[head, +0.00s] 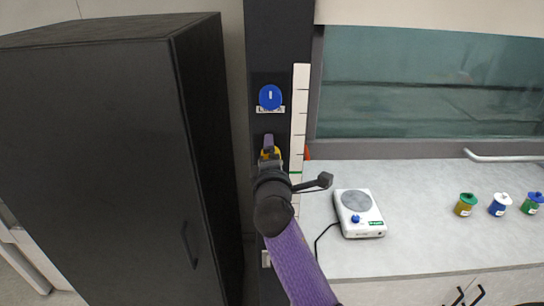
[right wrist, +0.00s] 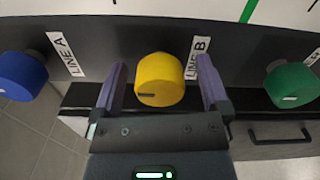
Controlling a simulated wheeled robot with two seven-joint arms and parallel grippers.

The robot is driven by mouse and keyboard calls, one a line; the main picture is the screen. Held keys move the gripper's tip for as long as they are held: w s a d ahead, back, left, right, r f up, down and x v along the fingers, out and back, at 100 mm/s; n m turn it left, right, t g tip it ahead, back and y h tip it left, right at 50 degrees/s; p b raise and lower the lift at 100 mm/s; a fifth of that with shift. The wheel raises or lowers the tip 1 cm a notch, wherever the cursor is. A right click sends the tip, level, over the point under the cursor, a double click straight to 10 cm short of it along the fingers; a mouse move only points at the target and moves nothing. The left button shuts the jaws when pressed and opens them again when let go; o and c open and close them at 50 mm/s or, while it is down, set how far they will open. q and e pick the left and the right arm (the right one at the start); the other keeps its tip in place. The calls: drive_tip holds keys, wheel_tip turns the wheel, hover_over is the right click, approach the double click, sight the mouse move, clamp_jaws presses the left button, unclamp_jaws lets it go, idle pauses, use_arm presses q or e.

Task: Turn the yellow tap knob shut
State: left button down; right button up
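The yellow tap knob (right wrist: 160,80) sits on a dark panel beside the LINE B label (right wrist: 193,58) in the right wrist view. In the head view only a little of the yellow knob (head: 265,155) shows past my right gripper (head: 268,145). My right gripper, with purple fingers (right wrist: 158,92), is open, with one finger on each side of the yellow knob. A gap shows between the knob and each finger. A dark mark lies on the knob's face. My left gripper is not in view.
A blue knob (head: 270,97) is at LINE A, above the yellow one; a green knob (right wrist: 291,84) is on the other side. A black cabinet (head: 100,150) stands left. A hotplate (head: 357,213) and several small jars (head: 465,204) stand on the grey counter (head: 420,235).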

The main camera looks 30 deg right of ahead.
drive_tip(key=b+v, duration=0.1)
drive_tip(key=v, duration=0.9)
